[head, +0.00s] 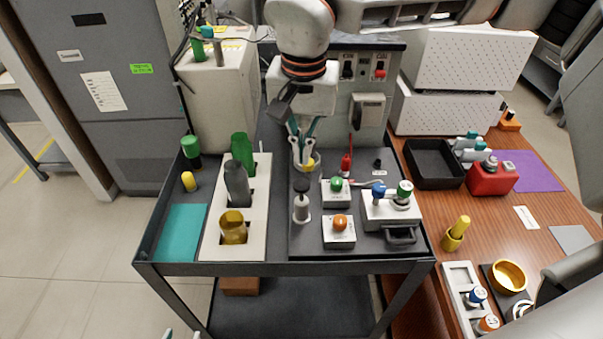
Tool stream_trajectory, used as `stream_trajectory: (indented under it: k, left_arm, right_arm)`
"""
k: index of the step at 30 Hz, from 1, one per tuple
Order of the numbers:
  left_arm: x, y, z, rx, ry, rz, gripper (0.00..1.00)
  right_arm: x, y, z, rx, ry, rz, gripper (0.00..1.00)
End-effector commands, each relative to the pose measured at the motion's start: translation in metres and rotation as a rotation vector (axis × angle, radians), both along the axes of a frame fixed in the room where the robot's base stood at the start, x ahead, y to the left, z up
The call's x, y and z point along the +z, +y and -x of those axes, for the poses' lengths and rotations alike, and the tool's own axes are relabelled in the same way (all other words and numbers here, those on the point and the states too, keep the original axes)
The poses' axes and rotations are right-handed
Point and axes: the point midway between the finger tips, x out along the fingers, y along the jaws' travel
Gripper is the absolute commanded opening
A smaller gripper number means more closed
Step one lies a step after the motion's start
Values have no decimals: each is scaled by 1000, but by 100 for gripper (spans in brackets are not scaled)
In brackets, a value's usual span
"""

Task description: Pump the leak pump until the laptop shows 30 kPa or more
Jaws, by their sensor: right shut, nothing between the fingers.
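A small upright pump-like cylinder with a black top (301,203) stands on the dark right part of the cart; I take it as the leak pump, though no label is readable. My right gripper (304,153) comes down from the top, shut and empty, behind the cylinder and apart from it. Its tips are over or beside a small cup (307,166); I cannot tell whether they touch it. My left gripper (182,335) shows only its two tips at the bottom edge, apart and empty, in front of the cart. I cannot make out a laptop or a pressure reading.
Beside the cylinder stand boxes with a green button (337,184) and an orange button (340,223), and a grey box with knobs (390,207). A white rack (256,172) holds bottles on the left. A wooden table (500,240) with trays stands right.

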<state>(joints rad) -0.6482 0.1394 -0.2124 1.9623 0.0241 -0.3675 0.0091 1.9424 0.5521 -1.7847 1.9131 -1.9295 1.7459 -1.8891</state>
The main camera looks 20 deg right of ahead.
Motion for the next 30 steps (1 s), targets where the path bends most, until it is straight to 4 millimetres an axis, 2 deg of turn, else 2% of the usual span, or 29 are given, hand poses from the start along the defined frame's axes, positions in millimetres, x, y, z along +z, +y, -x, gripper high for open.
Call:
stream_trajectory:
  k: [3,9,23,30]
  left_arm:
    - [4,0,0,0,0,0,39]
    - [5,0,0,0,0,0,39]
    - [3,0,0,0,1,0,39]
    - [-14,0,1,0,3,0,39]
  right_arm:
    - [-1,1,2,132,11,13,0]
    - [-2,1,3,244,19,23,0]
    - [-5,1,3,253,19,24,0]
    - [-22,1,1,253,20,23,0]
